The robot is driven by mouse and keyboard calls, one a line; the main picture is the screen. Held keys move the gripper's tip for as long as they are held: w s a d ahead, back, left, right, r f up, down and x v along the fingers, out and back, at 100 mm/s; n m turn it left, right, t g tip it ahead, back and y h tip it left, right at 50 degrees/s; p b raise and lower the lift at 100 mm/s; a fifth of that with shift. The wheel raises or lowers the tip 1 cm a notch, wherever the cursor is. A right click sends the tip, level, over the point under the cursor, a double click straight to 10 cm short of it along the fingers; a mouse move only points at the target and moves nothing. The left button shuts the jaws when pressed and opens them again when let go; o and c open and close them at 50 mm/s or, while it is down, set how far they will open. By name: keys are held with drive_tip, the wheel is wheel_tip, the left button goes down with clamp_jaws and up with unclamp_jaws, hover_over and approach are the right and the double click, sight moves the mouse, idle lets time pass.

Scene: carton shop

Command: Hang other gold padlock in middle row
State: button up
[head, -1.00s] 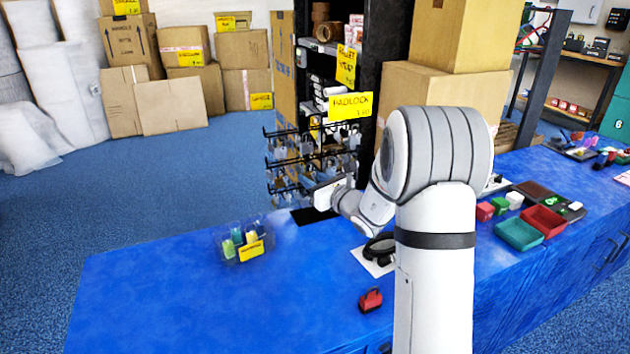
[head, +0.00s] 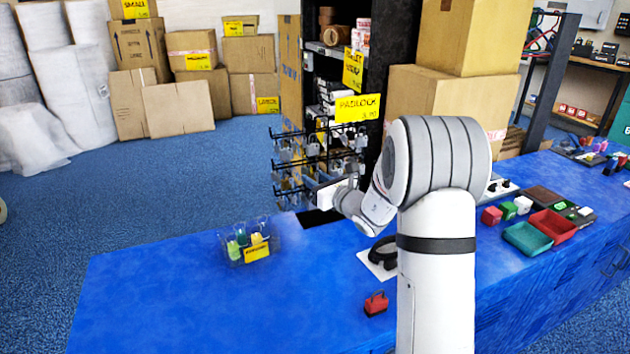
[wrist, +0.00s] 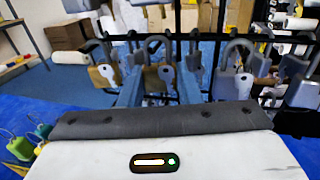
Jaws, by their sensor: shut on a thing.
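My gripper (wrist: 160,92) is shut on a gold padlock (wrist: 151,78) with a silver shackle and key tag, upright in the middle of the wrist view. Its shackle is close to a dark rack bar; I cannot tell whether it is over a hook. Another gold padlock (wrist: 103,76) hangs just to its left. Grey padlocks (wrist: 232,82) hang to the right. In the head view, the black padlock rack (head: 276,133) has several rows, with my gripper (head: 313,187) against its lower part. The held padlock is too small to make out there.
A clear bin (head: 233,260) with coloured padlocks stands on the blue counter (head: 170,310), left of my arm. A red padlock (head: 376,303) and a black coil (head: 383,252) lie nearer my arm. A yellow padlock sign (head: 357,107) tops the rack.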

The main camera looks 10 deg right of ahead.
drive_tip(key=o, duration=1)
drive_tip(key=v, duration=0.7)
drive_tip(key=s+a+r+n+g+y+p, duration=0.2)
drive_tip(key=s+a+r+n+g+p, duration=0.25)
drive_tip(key=s+a+n+g, duration=0.3)
drive_tip(key=s+a+r+n+g+y+p, duration=0.1)
drive_tip(key=s+a+r+n+g+p, duration=0.4)
drive_tip(key=s+n, duration=0.45)
drive_tip(key=s+d+r+n+g+h+p, duration=0.15)
drive_tip(key=s+n+h+p, duration=0.45)
drive_tip(key=s, duration=0.6)
drive_tip(key=shift+s+d+r+n+h+p, duration=0.55)
drive_tip(key=shift+s+d+r+n+h, duration=0.3)
drive_tip(key=shift+d+n, duration=0.45)
drive_tip(key=shift+s+d+r+n+h+p, duration=0.55)
drive_tip(key=shift+s+d+r+n+h, duration=0.3)
drive_tip(key=shift+d+n, duration=0.45)
drive_tip(key=shift+s+d+r+n+h+p, duration=0.65)
drive_tip(key=shift+s+d+r+n, duration=0.25)
drive_tip(key=shift+d+n, duration=0.4)
